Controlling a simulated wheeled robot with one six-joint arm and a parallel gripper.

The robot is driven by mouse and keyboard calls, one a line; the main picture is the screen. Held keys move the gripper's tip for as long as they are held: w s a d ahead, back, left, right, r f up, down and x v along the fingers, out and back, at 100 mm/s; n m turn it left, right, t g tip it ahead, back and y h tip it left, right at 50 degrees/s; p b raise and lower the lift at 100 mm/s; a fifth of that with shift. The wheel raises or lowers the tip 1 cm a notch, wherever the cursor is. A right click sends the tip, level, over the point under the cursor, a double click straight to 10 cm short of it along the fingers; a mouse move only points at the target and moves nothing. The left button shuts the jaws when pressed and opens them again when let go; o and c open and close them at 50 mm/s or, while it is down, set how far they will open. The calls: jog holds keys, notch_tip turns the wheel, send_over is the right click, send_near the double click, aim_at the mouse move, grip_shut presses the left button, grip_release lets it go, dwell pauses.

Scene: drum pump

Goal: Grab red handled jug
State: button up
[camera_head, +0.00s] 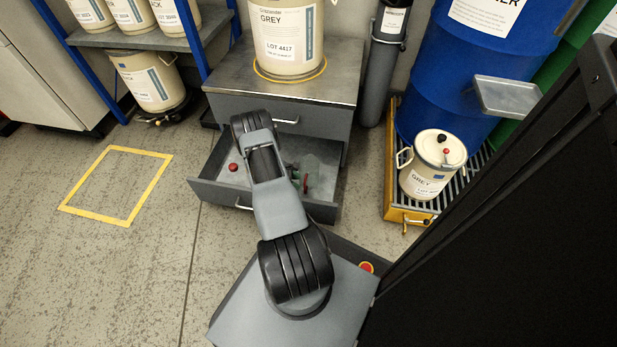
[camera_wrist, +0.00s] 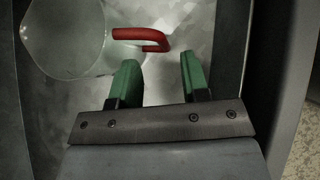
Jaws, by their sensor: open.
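The jug (camera_wrist: 66,45) is clear and translucent, with a red handle (camera_wrist: 143,39), and stands in the open drawer at the upper left of the wrist view. My gripper (camera_wrist: 159,72) is open and empty, with its two green fingers pointing towards the handle. The handle's curved end lies just beyond and between the fingertips, and no contact shows. In the head view the jug (camera_head: 314,169) is small and faint in the drawer, with its red handle beside it. My arm hides part of the drawer there.
The drawer (camera_head: 213,191) also holds a small red item (camera_head: 233,167), and its walls stand close around. A large cream drum (camera_head: 287,40) sits on the cabinet above. A cream container (camera_head: 433,165) stands on a yellow-edged grate at the right. A yellow floor square (camera_head: 117,186) is empty.

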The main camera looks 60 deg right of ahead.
aim_at(308, 177)
jog(key=b+x, duration=0.2)
jog(key=x, duration=0.2)
jog(key=shift+s+f, duration=0.25)
jog(key=shift+s, duration=0.05)
grip_shut()
